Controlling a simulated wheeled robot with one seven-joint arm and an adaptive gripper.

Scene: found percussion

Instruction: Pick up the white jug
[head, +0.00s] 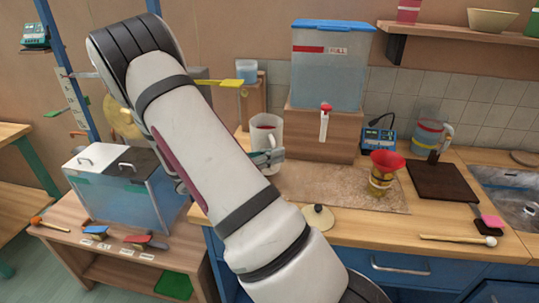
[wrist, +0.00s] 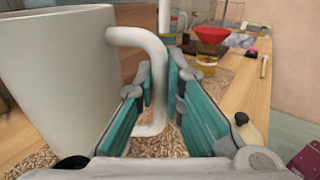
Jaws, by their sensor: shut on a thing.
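The white jug (head: 266,132) is upright in front of the wooden block under the clear dispenser, partly hidden by my arm and gripper in the head view. Its opening shows something reddish inside. In the wrist view the jug (wrist: 55,75) fills the left side, and its handle (wrist: 152,50) comes down between my teal fingers. My gripper (wrist: 165,90) is shut on the handle; it also shows in the head view (head: 268,157) at the jug's lower right. I cannot tell whether the jug's base touches the counter.
The blue-lidded dispenser (head: 326,70) with its tap (head: 324,122) stands just behind and right. A red funnel (head: 387,161) on a jar, a dark board (head: 443,182) and a mallet (head: 458,239) are to the right. A round lid (head: 318,217) lies near the counter's front edge.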

